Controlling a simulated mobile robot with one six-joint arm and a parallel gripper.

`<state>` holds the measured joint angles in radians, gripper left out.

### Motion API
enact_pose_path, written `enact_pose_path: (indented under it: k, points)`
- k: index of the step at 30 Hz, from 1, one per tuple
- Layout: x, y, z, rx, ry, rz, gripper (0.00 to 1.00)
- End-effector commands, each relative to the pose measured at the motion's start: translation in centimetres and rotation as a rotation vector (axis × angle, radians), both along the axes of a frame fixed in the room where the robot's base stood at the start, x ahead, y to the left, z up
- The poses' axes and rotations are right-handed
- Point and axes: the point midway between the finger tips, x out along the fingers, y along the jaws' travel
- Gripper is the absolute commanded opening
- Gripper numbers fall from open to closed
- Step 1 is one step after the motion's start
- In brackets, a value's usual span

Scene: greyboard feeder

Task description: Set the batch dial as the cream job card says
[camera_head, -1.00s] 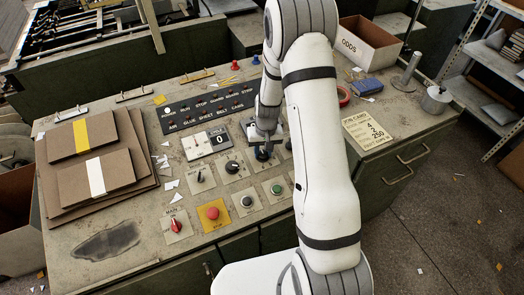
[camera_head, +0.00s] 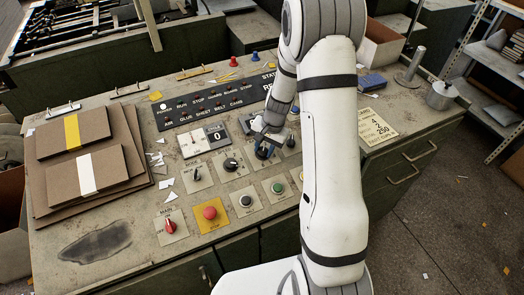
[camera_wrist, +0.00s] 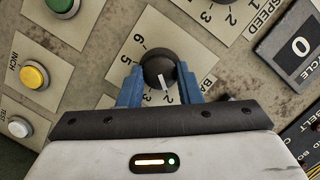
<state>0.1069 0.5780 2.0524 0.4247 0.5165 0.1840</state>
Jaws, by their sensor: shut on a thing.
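The batch dial (camera_wrist: 157,66) is a round black knob with a white pointer line on a cream plate, seen in the wrist view. Its pointer is toward the bottom, close to the figure 2. Figures 6, 5, 3 and 2 show; part of the scale and label is hidden by my gripper. My gripper (camera_wrist: 159,86) has its blue fingers shut on the knob, one on each side. In the head view my gripper (camera_head: 264,151) is down on the panel and mostly hides the dial. The cream job card (camera_head: 377,128) lies right of my arm, partly covered; 4, 2 and 250 show.
Neighbouring controls include a speed dial (camera_head: 231,164), a green button (camera_head: 278,188), a red button on yellow (camera_head: 210,213) and a red main switch (camera_head: 170,225). A cycle counter (camera_head: 217,136) reads 0. Cardboard stacks (camera_head: 60,149) lie left.

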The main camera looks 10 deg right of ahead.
Motion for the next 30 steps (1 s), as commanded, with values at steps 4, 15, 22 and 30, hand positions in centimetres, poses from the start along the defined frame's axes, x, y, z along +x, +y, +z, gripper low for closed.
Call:
enact_pose_path:
  k: [4,15,22,30]
  points:
    - [-0.04,-0.08,-0.12,0.011,0.002,-0.047,0.09]
    - [-0.06,-0.09,-0.03,0.018,0.004,-0.08,0.09]
    - [-0.07,-0.08,-0.04,0.018,0.004,-0.078,0.34]
    - [-0.05,-0.02,-0.03,0.018,0.004,-0.077,0.53]
